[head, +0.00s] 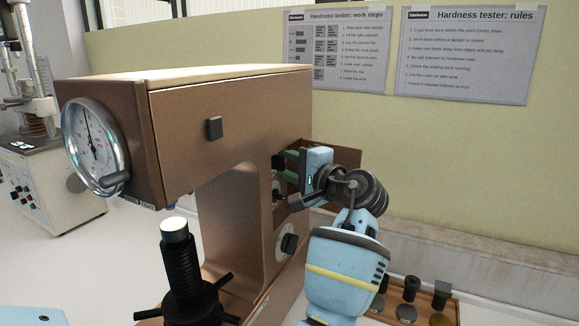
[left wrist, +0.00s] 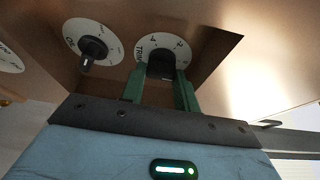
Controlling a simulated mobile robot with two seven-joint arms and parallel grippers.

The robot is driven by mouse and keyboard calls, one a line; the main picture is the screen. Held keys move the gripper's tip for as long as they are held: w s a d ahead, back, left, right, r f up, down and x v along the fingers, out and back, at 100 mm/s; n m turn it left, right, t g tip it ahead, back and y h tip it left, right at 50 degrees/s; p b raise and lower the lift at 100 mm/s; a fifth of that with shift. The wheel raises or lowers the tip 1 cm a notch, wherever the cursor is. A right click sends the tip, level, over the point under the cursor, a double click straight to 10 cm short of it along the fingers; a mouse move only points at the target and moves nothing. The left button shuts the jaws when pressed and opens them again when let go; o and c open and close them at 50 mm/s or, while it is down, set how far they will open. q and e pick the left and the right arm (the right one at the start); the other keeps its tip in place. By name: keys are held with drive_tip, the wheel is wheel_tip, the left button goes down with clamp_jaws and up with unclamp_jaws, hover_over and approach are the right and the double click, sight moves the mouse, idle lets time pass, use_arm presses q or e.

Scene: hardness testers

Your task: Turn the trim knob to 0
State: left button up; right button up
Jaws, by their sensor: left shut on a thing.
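The brown hardness tester (head: 225,130) fills the middle of the head view. My left gripper (head: 288,166) is at the recess in its side. In the left wrist view, its green fingers (left wrist: 160,85) are shut on the black trim knob (left wrist: 161,67), one finger on either side. The knob sits on a white dial marked TRIM (left wrist: 143,50). My right gripper is not in view.
A second black knob (left wrist: 92,50) on a white dial is left of the trim knob in the wrist view. An open brown door (head: 340,157) stands behind my left gripper. A wooden tray (head: 388,311) with dark parts lies at the lower right.

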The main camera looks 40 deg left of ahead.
use_arm(q)
drive_tip(key=shift+n, duration=0.3)
drive_tip(key=shift+r, duration=0.15)
drive_tip(key=o, duration=0.7)
drive_tip(key=shift+a, duration=0.1)
drive_tip(key=s+d+b, duration=0.1)
drive_tip(key=d, duration=0.6)
drive_tip(key=shift+d, duration=0.35)
drive_tip(key=shift+s, duration=0.1)
